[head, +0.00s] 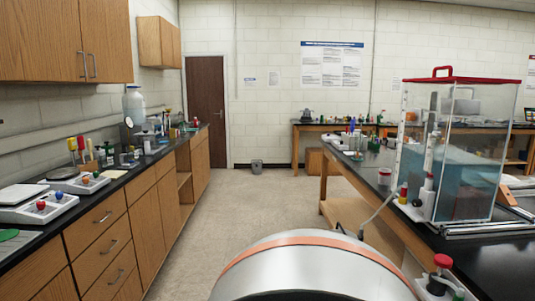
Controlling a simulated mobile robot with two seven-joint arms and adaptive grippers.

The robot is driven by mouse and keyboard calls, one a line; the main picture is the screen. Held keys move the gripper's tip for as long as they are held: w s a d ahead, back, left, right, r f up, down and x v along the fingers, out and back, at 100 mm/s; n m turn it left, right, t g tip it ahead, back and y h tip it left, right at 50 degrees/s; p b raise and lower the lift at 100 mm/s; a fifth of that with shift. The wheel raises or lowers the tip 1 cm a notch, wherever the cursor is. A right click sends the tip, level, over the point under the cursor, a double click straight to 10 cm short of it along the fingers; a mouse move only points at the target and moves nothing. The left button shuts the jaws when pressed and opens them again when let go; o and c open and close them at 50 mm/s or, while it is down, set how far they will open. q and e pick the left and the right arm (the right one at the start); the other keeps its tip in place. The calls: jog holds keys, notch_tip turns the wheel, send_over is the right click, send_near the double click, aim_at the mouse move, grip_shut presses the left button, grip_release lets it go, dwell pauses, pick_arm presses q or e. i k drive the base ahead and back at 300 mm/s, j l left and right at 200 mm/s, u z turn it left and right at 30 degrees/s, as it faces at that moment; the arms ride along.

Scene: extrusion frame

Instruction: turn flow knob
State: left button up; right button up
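I cannot tell for sure which part is the flow knob. A red knob (443,262) sits on top of a white fitting (438,285) at the bottom right, by the near edge of the right bench. A clear tank (460,165) with a red lid and bluish liquid stands on that bench behind it. Small red and yellow parts (403,191) sit at the tank's lower left corner, and a thin tube (378,212) runs down from there. Neither of my grippers is in view.
The right bench (500,262) has a dark top. On the left bench (105,198) are white devices with red and blue knobs (41,205). The floor (240,200) between the benches is open towards a brown door (206,95).

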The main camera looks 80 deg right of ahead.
aim_at(416, 202)
jog(key=z, duration=3.75)
jog(key=i+j+z, duration=0.1)
jog(key=j, duration=0.35)
jog(key=i+j+z, duration=0.1)
jog(key=i+j, duration=0.4)
jog(key=j, duration=0.4)
jog(key=i+j+z, duration=0.15)
jog(key=j, duration=0.3)
jog(key=i+j+z, duration=0.1)
jog(key=j, duration=0.35)
jog(key=i+j+z, duration=0.1)
jog(key=i+j, duration=0.15)
jog(key=j, duration=0.25)
jog(key=i+j, duration=0.15)
jog(key=j, duration=0.35)
jog(key=i+j+z, duration=0.15)
jog(key=j, duration=0.35)
